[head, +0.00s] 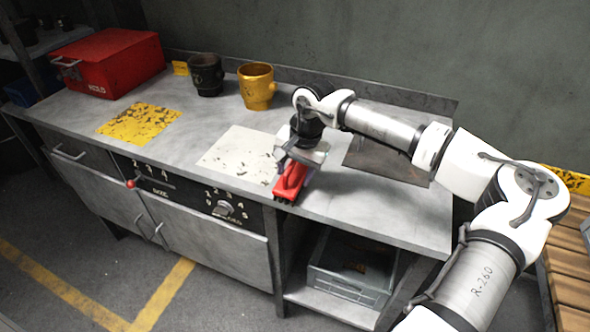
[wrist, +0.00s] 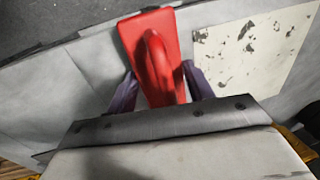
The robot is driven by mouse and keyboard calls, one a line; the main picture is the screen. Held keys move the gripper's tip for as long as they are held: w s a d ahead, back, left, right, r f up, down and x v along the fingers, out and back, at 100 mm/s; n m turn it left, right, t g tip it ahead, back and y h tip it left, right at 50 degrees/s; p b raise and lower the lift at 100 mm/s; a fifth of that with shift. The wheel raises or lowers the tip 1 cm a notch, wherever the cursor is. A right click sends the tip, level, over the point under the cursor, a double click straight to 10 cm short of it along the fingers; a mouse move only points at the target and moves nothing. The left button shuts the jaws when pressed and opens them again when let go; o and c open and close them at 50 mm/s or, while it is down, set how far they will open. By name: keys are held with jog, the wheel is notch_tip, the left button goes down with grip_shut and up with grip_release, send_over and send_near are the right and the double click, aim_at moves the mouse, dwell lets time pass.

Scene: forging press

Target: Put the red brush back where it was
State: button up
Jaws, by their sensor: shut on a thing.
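The red brush (head: 291,181) is in my gripper (head: 289,165), near the front edge of the workbench, just right of the white worn patch (head: 238,153). In the wrist view the red brush (wrist: 153,50) shows its flat red back and raised handle. The two dark fingers of my gripper (wrist: 160,88) are on either side of the handle, shut on it. In the head view dark bristles show under the brush, by the bench edge. I cannot tell whether they touch the bench top.
A yellow worn patch (head: 139,121), a red toolbox (head: 108,62), a black mug (head: 206,75) and a yellow mug (head: 257,87) are on the bench to the left. A dark metal plate (head: 388,158) lies behind my arm. A grey crate (head: 352,266) sits on the lower shelf. The bench front right is clear.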

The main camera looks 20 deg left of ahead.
aim_at(303, 178)
jog(key=o, duration=0.9)
jog(key=shift+f, duration=0.1)
jog(key=shift+o, duration=0.2)
notch_tip(303, 178, up, 12)
jog(key=d+b, duration=0.2)
jog(key=shift+d+b, duration=0.2)
jog(key=shift+b, duration=0.1)
jog(key=shift+s+a, duration=0.1)
